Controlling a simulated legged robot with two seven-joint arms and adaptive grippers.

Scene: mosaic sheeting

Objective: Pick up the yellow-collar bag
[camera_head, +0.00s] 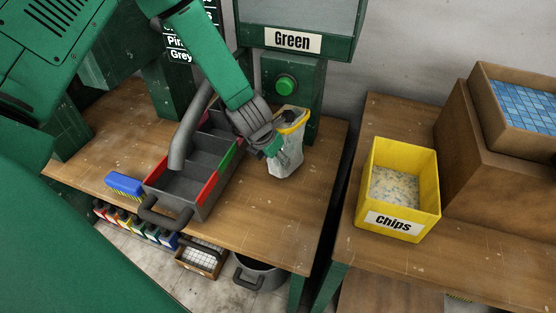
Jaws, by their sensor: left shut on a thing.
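The yellow-collar bag (288,160) is a pale, greyish bag with a yellow band round its top. It stands upright or nearly so at the back right of the left workbench, under the "Green" sign. My left gripper (274,149) reaches it from the left and is shut on it at its upper left side. The fingers hide part of the bag. I cannot tell whether the bag's base touches the bench. My right gripper is not in view.
A dark divided tote (181,187) with a thick handle stands left of the bag. A blue brush (124,184) lies beside it. A green button (286,84) is behind the bag. A yellow "Chips" bin (428,185) stands on the right bench, across a gap.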

